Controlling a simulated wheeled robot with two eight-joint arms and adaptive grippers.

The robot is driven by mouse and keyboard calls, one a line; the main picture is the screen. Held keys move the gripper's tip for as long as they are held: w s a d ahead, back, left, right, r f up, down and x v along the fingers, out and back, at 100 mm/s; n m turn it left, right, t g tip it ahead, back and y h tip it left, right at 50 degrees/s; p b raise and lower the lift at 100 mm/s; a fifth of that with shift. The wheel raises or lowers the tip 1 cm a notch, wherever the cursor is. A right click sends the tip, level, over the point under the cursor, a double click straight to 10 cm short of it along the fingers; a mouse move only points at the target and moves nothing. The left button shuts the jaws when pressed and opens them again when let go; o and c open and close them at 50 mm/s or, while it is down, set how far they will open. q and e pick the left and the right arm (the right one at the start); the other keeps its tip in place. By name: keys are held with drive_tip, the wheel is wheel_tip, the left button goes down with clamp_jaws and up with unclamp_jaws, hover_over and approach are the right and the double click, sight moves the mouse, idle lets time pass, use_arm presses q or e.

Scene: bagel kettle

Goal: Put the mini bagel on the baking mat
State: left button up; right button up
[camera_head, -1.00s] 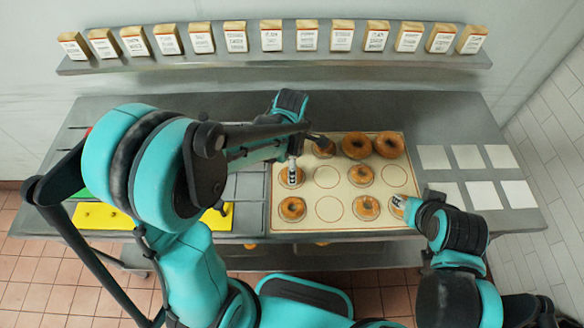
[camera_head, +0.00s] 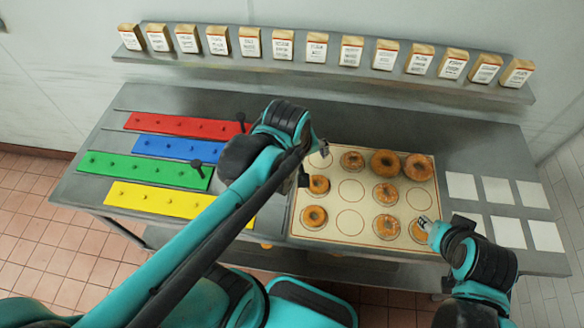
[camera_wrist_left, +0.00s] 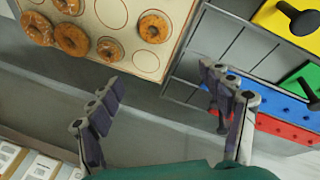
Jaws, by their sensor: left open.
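The cream baking mat (camera_head: 335,239), printed with circles, bears several brown bagels. Two at the back right (camera_head: 385,163) look larger. Smaller ones include the left-middle bagel (camera_head: 317,185) and the front-left bagel (camera_head: 314,217); I cannot tell which is the mini bagel. The left-middle bagel also shows in the left wrist view (camera_wrist_left: 154,26). My left gripper (camera_head: 313,164) hangs above the mat's back-left part; in the left wrist view it (camera_wrist_left: 160,76) is open and empty. My right gripper (camera_head: 426,222) is at the front-right bagel (camera_head: 417,232), partly covering it; its grip is unclear.
Red (camera_head: 187,125), blue (camera_head: 178,147), green (camera_head: 145,170) and yellow (camera_head: 165,200) strips with knobs lie left of the mat. White squares (camera_head: 496,190) lie right. A shelf (camera_head: 330,75) of labelled packets runs behind. The bench behind the mat is clear.

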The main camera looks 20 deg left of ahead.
use_arm(q)
drive_tip(key=s+m+t, duration=0.1)
drive_tip(key=m, duration=0.2)
drive_tip(key=s+a+m+t, duration=0.1)
drive_tip(key=m, duration=0.2)
drive_tip(key=s+m+t, duration=0.1)
drive_tip(key=s+m, duration=0.1)
drive_tip(key=m, duration=0.1)
drive_tip(key=shift+a+r, duration=0.35)
drive_tip(key=shift+s, duration=0.1)
